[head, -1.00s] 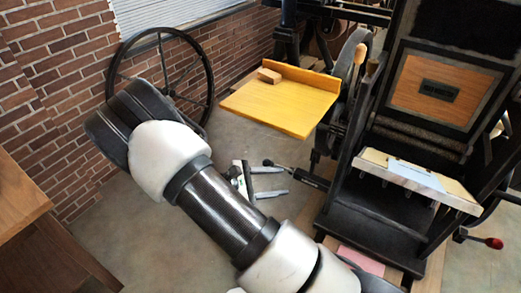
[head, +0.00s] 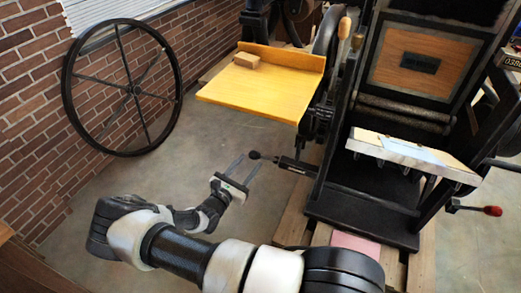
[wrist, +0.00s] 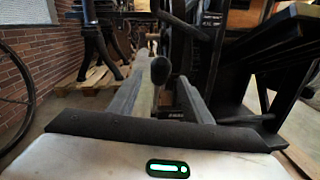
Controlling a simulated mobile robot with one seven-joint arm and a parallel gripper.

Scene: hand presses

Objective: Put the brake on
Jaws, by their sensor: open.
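A black lever with a round knob (head: 255,155) sticks out to the left from the low side of the black press; I take it for the brake, but its label is too small to read. My gripper (head: 249,161) is open and empty, its fingertips close to the knob. I cannot tell whether finger and knob touch. Another lever with a red knob (head: 492,211) is on the press's right side.
A yellow feed board (head: 255,95) with a small wooden block (head: 246,60) is above and behind the lever. A big spoked wheel (head: 136,88) stands by the brick wall. The press (head: 365,205) stands on a pallet.

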